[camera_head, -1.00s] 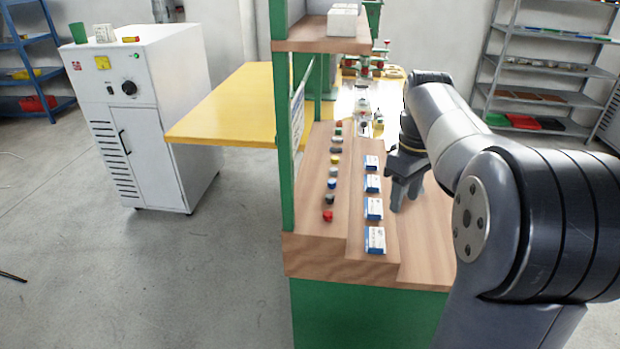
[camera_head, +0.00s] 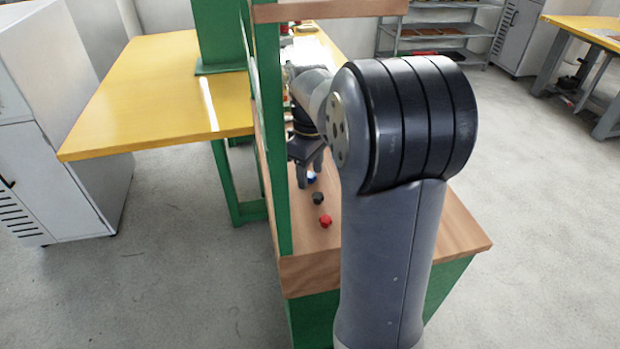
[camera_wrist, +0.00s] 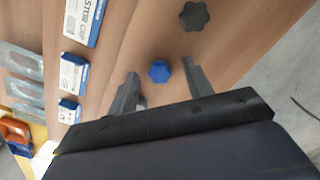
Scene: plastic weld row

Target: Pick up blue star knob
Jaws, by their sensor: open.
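The blue star knob (camera_wrist: 159,71) lies on the wooden shelf board, between the two spread fingers of my gripper (camera_wrist: 158,82) in the wrist view. The fingers are open, one on each side of the knob, with a gap to it on both sides. In the head view the blue knob (camera_head: 311,177) shows just below my gripper (camera_head: 305,173), partly covered by the fingers. Whether the fingertips are level with the knob or above it, I cannot tell.
A black star knob (camera_wrist: 194,15) lies close to the blue one, and a red knob (camera_head: 325,221) lies nearer the front. Labelled boxes (camera_wrist: 84,22) stand on the board to the left in the wrist view. A green post (camera_head: 266,110) rises close beside my gripper.

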